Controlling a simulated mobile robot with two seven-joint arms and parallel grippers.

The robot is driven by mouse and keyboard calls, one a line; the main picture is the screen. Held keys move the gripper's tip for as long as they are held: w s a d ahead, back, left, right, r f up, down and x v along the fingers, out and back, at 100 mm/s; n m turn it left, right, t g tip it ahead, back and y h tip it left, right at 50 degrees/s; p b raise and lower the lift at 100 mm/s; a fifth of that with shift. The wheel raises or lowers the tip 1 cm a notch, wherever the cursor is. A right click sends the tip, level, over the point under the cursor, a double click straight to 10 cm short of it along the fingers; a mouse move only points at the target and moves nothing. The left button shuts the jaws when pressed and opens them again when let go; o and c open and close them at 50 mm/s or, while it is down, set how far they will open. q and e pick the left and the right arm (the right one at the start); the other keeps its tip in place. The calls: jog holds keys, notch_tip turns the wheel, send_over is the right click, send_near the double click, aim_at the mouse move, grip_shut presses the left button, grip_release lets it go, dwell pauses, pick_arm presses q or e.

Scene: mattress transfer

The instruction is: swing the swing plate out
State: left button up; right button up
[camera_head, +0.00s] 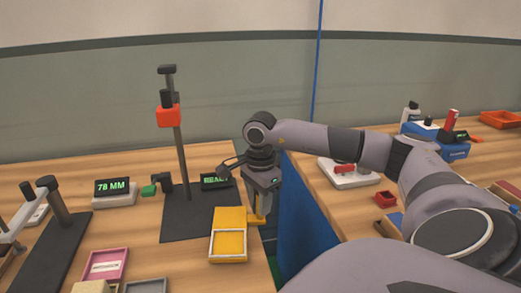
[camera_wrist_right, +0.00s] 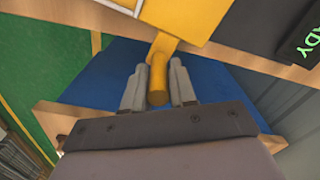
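The yellow swing plate (camera_head: 229,217) lies at the front right corner of a dark base, with a pale-framed yellow square at its near end. A short yellow arm with an upright peg handle (camera_head: 258,217) sticks out from its right side. My right gripper (camera_head: 261,208) points down over this handle. My left gripper is in neither view.
A dark post with a red-orange head (camera_head: 169,116) rises from the dark base (camera_head: 185,228). A "78 MM" display (camera_head: 112,187) and a partly hidden display (camera_head: 216,181) stand nearby. A blue-sided gap (camera_head: 305,225) separates this table from the right one.

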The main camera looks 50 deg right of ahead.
jog(key=shift+o, duration=1.1)
notch_tip(320, 180, up, 7)
jog(key=shift+r, duration=0.1)
jog(key=shift+s+a, duration=0.1)
